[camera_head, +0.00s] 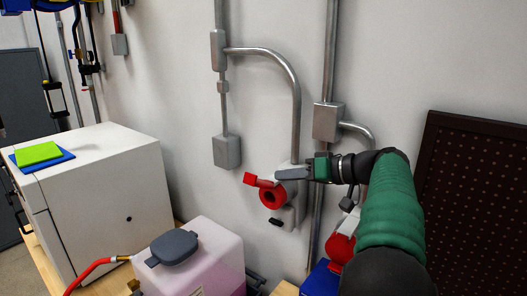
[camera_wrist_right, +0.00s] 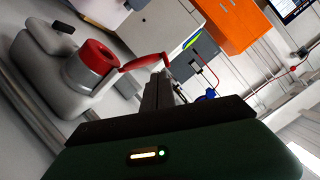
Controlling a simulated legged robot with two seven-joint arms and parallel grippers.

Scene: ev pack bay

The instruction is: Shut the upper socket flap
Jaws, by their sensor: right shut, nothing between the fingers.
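The upper socket (camera_head: 271,196) is a red round ring on a grey wall housing (camera_head: 291,212) under a bent conduit. Its red flap (camera_head: 258,181) stands open, sticking out to the left above the ring's opening. In the wrist view the socket ring (camera_wrist_right: 90,62) is left of centre and the flap (camera_wrist_right: 144,62) reaches right from it. My right gripper (camera_head: 279,174) is shut and empty. Its fingertips (camera_wrist_right: 158,84) are close to the flap; I cannot tell whether they touch. My left gripper is not in view.
A lower red socket (camera_head: 341,246) is partly hidden by my right arm. A pink-filled container (camera_head: 206,258) with a grey cap stands below left. A white cabinet (camera_head: 105,190) is at the left; a dark perforated panel (camera_head: 480,190) is at the right. Conduits run up the wall.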

